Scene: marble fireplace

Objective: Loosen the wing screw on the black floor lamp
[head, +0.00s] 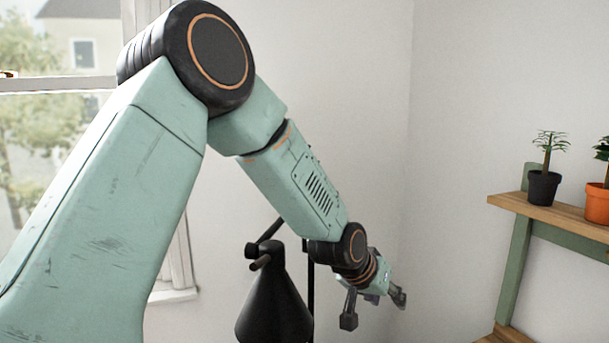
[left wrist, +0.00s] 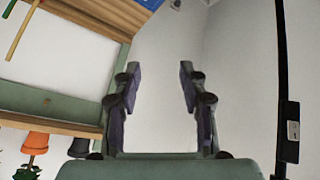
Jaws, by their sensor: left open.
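The black floor lamp shows in the head view with its cone-shaped shade (head: 275,308) at bottom centre and a thin pole (head: 310,285) just right of it, partly behind my left arm. A dark upright pole (left wrist: 283,60) runs along the right edge of the left wrist view, with a black block (left wrist: 289,131) bearing a small pale plate. I cannot make out the wing screw for certain. My left gripper (head: 374,309) is open, right of the lamp pole. In the left wrist view its fingers (left wrist: 160,75) are apart with nothing between them; the pole is outside them to the right.
A wooden shelf with green legs (head: 535,208) stands at right, holding a plant in a black pot (head: 544,187) and one in an orange pot (head: 597,203). A window (head: 70,120) is at left. Bare wall lies behind the gripper.

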